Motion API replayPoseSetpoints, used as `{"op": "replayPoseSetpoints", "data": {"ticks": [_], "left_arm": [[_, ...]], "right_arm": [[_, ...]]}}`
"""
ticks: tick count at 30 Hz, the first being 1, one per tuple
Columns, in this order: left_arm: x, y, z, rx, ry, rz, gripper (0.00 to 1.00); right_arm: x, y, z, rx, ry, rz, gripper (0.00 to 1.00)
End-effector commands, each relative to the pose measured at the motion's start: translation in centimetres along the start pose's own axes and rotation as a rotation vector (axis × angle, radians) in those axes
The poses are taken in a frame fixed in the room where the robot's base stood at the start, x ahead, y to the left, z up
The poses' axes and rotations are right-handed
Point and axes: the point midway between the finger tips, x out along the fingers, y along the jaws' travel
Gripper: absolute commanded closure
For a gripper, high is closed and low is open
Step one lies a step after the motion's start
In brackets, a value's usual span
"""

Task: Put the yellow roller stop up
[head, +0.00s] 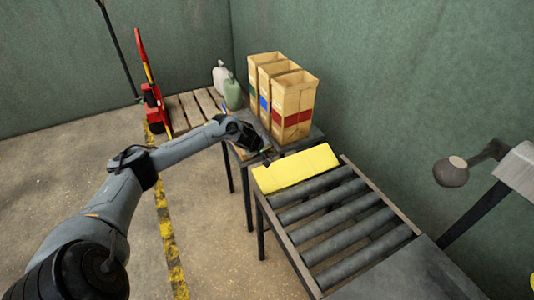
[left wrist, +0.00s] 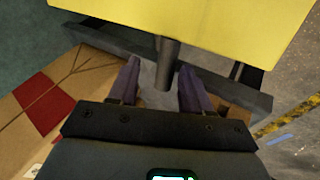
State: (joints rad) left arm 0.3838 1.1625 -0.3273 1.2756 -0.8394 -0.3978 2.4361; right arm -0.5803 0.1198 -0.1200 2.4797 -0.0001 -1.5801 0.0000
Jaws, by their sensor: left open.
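The yellow roller stop (head: 296,169) is a broad yellow plate across the far end of the roller conveyor (head: 345,215). I cannot tell its exact tilt. It also fills the top of the left wrist view (left wrist: 190,22). My left gripper (head: 266,158) is at the plate's far left edge, beyond the rollers. In the left wrist view, its two fingers (left wrist: 160,88) are apart, with a dark round peg (left wrist: 167,62) by the plate's edge reaching into the gap between them. Contact with the peg cannot be told. My right gripper is not in view.
Three tall wooden bins (head: 283,95) with coloured bands stand on a table just behind the stop. A pallet (head: 190,108) with jugs and a red pallet jack (head: 153,105) are farther back. A knobbed lever (head: 452,171) is at the right. Floor at left is clear.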

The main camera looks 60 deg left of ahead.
Motion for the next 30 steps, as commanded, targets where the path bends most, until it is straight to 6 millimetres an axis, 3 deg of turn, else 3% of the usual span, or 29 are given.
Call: {"op": "replayPoseSetpoints", "data": {"ticks": [2, 12, 30], "left_arm": [[0.00, -0.01, 0.01, 0.000, 0.000, 0.000, 0.52], [-0.05, 0.12, 0.00, 0.000, 0.000, 0.003, 1.00], [-0.19, 0.34, 0.01, 0.002, 0.000, 0.009, 1.00]], "right_arm": [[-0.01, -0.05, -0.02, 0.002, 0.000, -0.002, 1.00], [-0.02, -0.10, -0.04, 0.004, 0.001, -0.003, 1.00], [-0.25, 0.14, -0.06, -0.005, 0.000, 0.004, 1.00]]}}
